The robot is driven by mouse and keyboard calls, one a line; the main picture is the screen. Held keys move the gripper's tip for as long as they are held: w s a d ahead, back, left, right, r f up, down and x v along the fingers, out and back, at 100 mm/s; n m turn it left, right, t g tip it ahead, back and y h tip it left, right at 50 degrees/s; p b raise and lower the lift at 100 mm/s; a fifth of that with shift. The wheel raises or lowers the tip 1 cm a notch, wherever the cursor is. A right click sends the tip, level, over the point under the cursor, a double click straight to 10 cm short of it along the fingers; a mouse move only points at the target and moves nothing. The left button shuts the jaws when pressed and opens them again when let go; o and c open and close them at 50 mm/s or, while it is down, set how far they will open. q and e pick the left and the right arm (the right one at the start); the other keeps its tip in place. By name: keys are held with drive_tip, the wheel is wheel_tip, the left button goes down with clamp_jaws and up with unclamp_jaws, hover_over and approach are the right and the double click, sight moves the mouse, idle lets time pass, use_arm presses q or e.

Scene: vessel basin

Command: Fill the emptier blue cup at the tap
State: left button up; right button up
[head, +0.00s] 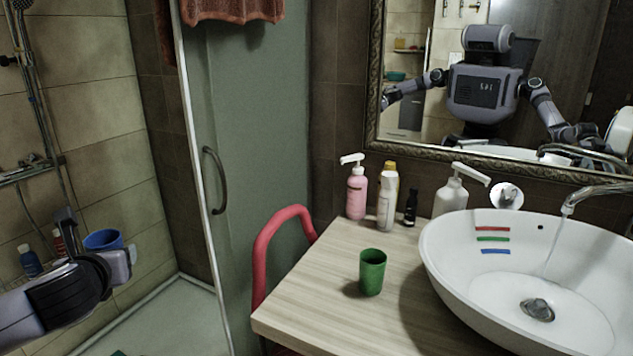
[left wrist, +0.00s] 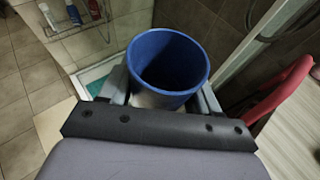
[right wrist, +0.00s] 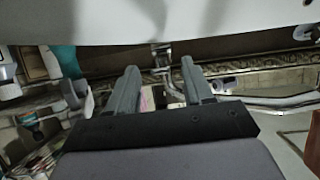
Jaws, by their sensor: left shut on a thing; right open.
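My left gripper (head: 98,250) is shut on a blue cup (head: 103,239), held in the air at the far left, away from the basin. In the left wrist view the cup (left wrist: 167,62) is seen from above with its mouth open; I cannot tell how much it holds. No second blue cup shows. The tap (head: 597,190) at the right is running, with a thin stream falling into the white basin (head: 450,250). My right gripper (right wrist: 160,85) shows in the right wrist view, open with nothing between its fingers.
A green cup (head: 372,272) stands on the wooden counter (head: 310,310) left of the basin. Pink (head: 356,190) and white bottles stand behind it by the mirror. A red rail (head: 262,255) rises at the counter's left edge. Red, green and blue stripes mark the basin's inner wall.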

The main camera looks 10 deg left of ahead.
drive_tip(key=shift+b+x, duration=0.6)
drive_tip(key=shift+x, duration=0.2)
clamp_jaws()
